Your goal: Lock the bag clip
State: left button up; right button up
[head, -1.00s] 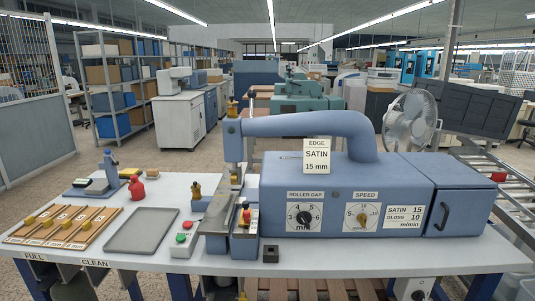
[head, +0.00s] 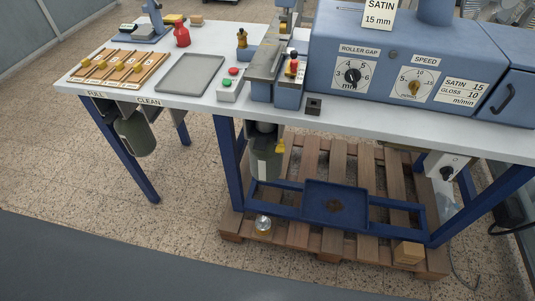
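Under the table, below the blue machine, a dark grey-green bag or canister (head: 266,166) hangs with a pale label on its front. A small yellow part (head: 281,146), possibly the bag clip, sits at its upper right; it is too small to tell whether it is locked. A second grey-green bag or canister (head: 134,136) hangs under the left part of the table, below the FULL and CLEAN labels. Neither of my grippers shows in the head view.
The white table (head: 205,40) carries a grey tray (head: 190,74), a red bottle (head: 181,35) and a button box (head: 230,84). Below are a wooden pallet (head: 300,240), a blue tray (head: 335,205), a glass jar (head: 263,223) and blue table legs. Speckled floor is clear at left.

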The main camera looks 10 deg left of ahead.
aim_at(280, 148)
jog(key=j+z, duration=0.2)
jog(key=j, duration=0.35)
jog(key=k+j+z, duration=0.2)
jog(key=j, duration=0.35)
jog(key=j+z, duration=0.15)
jog(key=j, duration=0.4)
